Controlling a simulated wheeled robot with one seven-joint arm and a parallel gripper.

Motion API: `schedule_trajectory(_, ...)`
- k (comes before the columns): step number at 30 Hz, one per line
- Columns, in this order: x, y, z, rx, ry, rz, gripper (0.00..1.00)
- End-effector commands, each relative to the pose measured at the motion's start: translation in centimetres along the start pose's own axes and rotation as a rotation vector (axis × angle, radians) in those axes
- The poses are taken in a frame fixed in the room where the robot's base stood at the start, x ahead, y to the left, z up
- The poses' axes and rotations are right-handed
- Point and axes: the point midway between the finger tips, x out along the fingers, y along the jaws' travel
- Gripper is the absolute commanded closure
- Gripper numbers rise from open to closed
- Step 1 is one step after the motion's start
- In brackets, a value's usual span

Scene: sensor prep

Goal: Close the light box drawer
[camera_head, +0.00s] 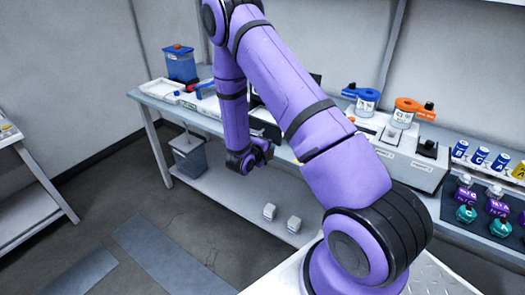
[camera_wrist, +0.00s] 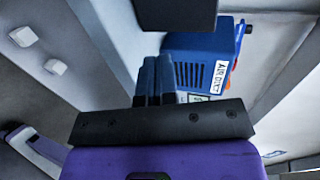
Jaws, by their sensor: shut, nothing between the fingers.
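I cannot make out the light box or its drawer for certain; my purple arm hides the middle of the bench in the head view. My gripper (camera_head: 262,150) is at the bench's front edge, left of centre, with its fingertips hard to see there. In the wrist view its dark fingers (camera_wrist: 156,80) are together with nothing between them. A blue box with a white label and vent slots (camera_wrist: 198,66) shows just beyond the fingers. I cannot tell whether they touch it.
The bench (camera_head: 150,97) holds a blue container (camera_head: 180,64) at left, white equipment (camera_head: 411,160) at right, and several bottles. A grey bin (camera_head: 189,154) and two small white blocks (camera_head: 269,211) are on the lower shelf. The floor in front is clear.

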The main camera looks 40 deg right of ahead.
Motion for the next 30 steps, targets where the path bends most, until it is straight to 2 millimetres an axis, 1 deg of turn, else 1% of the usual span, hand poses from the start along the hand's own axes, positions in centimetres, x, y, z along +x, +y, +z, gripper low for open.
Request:
schedule_trajectory(1,1.0,0.0,-0.1,0.000,0.002,0.001,1.00)
schedule_trajectory(3,2.1,-0.2,-0.1,0.000,0.002,0.001,1.00)
schedule_trajectory(9,4.3,-0.9,0.0,0.000,0.000,0.000,1.00)
schedule_trajectory(14,5.0,-1.2,0.0,0.000,0.000,0.001,1.00)
schedule_trajectory(25,5.2,-1.2,0.0,-0.001,0.000,0.001,1.00)
schedule_trajectory(28,6.3,-1.6,0.0,0.000,0.000,0.000,1.00)
schedule_trajectory(30,7.8,-2.1,0.0,0.002,0.003,-0.001,1.00)
